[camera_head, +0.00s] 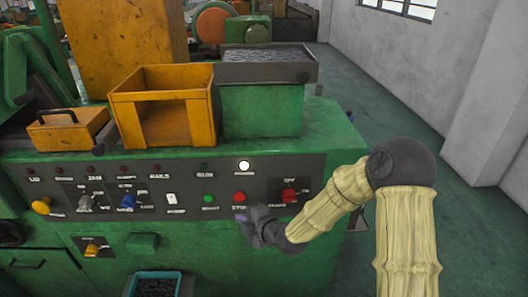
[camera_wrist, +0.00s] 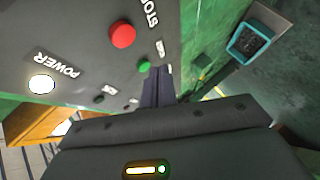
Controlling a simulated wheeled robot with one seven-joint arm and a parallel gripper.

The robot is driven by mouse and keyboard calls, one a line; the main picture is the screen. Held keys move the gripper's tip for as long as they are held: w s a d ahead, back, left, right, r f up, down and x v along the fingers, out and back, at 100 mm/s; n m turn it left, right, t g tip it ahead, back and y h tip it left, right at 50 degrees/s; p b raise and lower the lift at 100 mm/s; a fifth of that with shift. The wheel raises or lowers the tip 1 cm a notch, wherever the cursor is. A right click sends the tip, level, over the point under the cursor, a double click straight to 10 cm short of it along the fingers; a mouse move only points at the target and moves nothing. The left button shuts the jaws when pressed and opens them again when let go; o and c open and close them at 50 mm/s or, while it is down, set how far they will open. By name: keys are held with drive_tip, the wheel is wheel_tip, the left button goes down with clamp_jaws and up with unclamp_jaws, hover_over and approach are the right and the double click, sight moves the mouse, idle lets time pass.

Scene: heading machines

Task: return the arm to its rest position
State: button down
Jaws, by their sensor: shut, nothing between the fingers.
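My arm, in a pale ribbed cover, reaches in from the right in the head view. My gripper (camera_head: 243,226) is shut and empty, in front of the machine's control panel (camera_head: 185,205), just below the red stop button (camera_head: 239,197) and green button (camera_head: 208,198). In the wrist view my gripper's fingers (camera_wrist: 157,84) lie together beside the green button (camera_wrist: 144,67), with the red stop button (camera_wrist: 122,34) beyond them. I cannot tell whether the fingertips touch the panel. The power lamp (camera_head: 244,166) glows white.
A red rotary switch (camera_head: 289,195) sits near my forearm. An orange bin (camera_head: 165,110) and a grey tray of small parts (camera_head: 265,66) stand on the green machine. A blue-rimmed bin (camera_head: 155,284) is below the panel. The floor at the right (camera_head: 370,100) is clear.

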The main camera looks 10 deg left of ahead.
drive_tip(key=s+d+r+m+g+h+p, duration=0.1)
drive_tip(key=s+d+m+h, duration=0.1)
drive_tip(key=d+m+h, duration=0.5)
drive_tip(key=s+d+r+m+g+p, duration=0.15)
drive_tip(key=d+m, duration=0.25)
drive_tip(key=d, duration=0.7)
drive_tip(key=s+d+r+m+g+h, duration=0.1)
drive_tip(key=s+d+r+m, duration=0.2)
drive_tip(key=s+d+m, duration=0.4)
drive_tip(key=s+d+r+m+g+h, duration=0.1)
drive_tip(key=s+d+r+m+h, duration=0.1)
drive_tip(key=s+d+m, duration=0.5)
drive_tip(key=shift+r+g+p, duration=0.35)
drive_tip(key=shift+r+p, duration=0.05)
drive_tip(key=shift+r, duration=0.05)
drive_tip(key=shift+w+a, duration=0.1)
